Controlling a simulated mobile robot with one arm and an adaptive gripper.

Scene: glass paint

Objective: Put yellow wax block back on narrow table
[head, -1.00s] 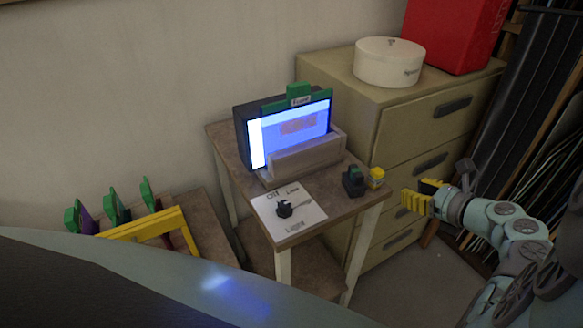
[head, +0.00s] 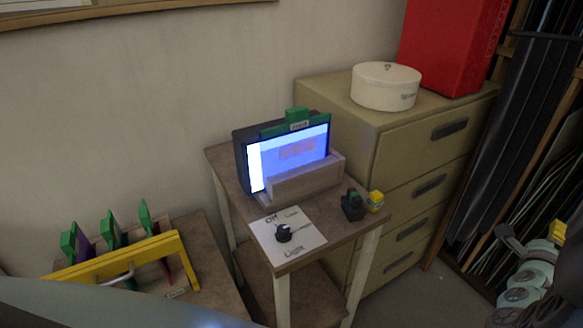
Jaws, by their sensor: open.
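A small yellow block (head: 375,201), which looks like the wax block, rests at the right front corner of the narrow wooden table (head: 342,228). It stands beside a small dark object with a green top (head: 353,204). My gripper (head: 558,232) is at the far right edge of the head view, well apart from the table and the block. Only part of its yellow fingers shows, and I see nothing held in it.
A lit screen (head: 293,150) in a wooden holder and a paper sheet (head: 300,245) with a small black item occupy the table. Drawers (head: 430,160) carry a round white box (head: 386,86) and a red box (head: 455,45). A yellow-handled rack (head: 125,258) stands at lower left.

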